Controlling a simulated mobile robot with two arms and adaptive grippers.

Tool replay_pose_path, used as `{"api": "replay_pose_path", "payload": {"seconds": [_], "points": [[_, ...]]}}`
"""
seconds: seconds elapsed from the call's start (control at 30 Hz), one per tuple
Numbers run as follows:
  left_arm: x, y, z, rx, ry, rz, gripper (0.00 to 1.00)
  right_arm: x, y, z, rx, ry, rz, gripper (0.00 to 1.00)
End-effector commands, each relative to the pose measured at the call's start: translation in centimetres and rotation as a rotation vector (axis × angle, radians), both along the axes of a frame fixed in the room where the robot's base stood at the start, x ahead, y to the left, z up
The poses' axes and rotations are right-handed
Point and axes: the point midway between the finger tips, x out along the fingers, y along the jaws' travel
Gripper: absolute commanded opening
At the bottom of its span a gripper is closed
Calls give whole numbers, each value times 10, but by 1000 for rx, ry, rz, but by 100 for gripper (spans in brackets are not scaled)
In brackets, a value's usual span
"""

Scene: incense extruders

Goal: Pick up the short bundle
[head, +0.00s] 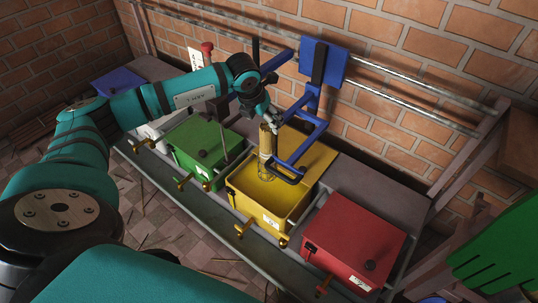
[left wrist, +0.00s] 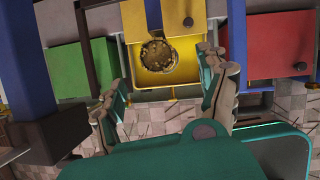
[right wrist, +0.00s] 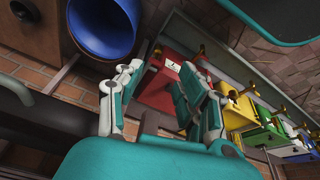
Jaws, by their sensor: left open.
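The bundle (head: 265,145) is a brown, upright cylinder standing in the open yellow box (head: 240,196). The left wrist view shows its round end (left wrist: 158,55) from above, with the yellow box (left wrist: 182,79) around it. My left gripper (head: 271,120) is just above the bundle's top in the head view. In the left wrist view its two fingers (left wrist: 162,75) are spread wide and empty, and the bundle's end shows in the gap beyond them. My right gripper (right wrist: 155,82) is open and empty, away from the bundle. Whether the bundle is the short one cannot be told.
A blue bent frame (head: 300,140) stands close to the right of the bundle. A green box (head: 195,143) is to the left and a red box (head: 355,240) to the right. Rails and a brick wall run behind. A blue round container (right wrist: 103,25) shows in the right wrist view.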

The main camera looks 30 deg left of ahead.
Motion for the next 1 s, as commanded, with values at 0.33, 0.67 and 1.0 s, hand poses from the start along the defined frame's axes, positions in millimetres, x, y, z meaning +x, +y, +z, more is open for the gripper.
{"api": "replay_pose_path", "payload": {"seconds": [0.33,0.67,1.0], "points": [[23,1,-55,-2,0,0,76,0,0,-14,-1,2,0,38],[35,6,-82,-4,0,1,76,27,7,-14,24,-119,10,38],[46,8,-105,-2,0,-2,76,65,20,0,63,-310,25,38]]}}
